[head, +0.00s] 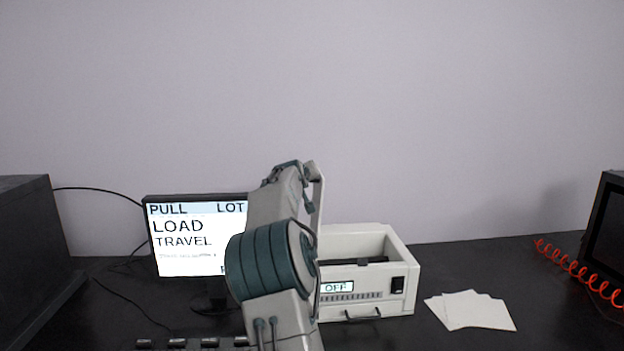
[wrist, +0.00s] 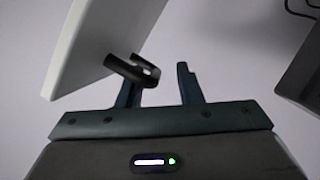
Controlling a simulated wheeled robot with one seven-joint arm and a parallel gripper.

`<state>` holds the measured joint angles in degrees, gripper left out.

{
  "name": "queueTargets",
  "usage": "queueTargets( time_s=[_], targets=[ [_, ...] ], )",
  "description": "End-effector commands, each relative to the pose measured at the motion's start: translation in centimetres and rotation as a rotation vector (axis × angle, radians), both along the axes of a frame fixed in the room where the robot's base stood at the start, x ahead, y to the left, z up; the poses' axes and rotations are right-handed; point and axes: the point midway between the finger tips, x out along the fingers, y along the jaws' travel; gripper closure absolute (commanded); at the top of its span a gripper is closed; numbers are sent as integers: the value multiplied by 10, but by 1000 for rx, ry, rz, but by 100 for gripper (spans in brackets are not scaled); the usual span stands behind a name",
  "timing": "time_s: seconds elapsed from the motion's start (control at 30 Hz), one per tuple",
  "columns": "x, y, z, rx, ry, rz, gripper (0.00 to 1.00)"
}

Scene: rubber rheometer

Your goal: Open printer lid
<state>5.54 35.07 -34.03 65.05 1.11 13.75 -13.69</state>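The printer (head: 405,270) is a cream box with an "OFF" display and a black switch, right of my arm in the head view. Its top stands open and the inside shows. In the wrist view a white panel (wrist: 90,45), which looks like the raised lid, slants at upper left. A black handle (wrist: 133,71) sticks out from it at my left finger; I cannot tell whether they touch. My gripper (wrist: 160,88) has its fingers apart with a gap between them. In the head view my arm hides part of the printer, and the fingertips are hard to make out.
A monitor (head: 190,240) stands left of my arm, with cables behind it. Pale square sheets (head: 470,311) lie right of the printer. A coiled orange cord (head: 575,265) hangs by a dark machine (head: 608,235) at far right. A dark cabinet (head: 30,260) stands at far left.

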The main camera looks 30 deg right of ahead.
Motion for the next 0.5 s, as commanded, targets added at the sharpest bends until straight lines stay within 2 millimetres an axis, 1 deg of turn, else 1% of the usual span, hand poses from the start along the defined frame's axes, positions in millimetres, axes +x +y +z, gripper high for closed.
queueTargets(
  time_s=[0.17, 0.27, 0.5],
  targets=[
    [-9, 8, 4, -2, -2, 1, 67],
    [-21, 16, 8, -1, -4, -1, 67],
    [-52, 44, 20, 0, -2, 2, 67]
  ],
)
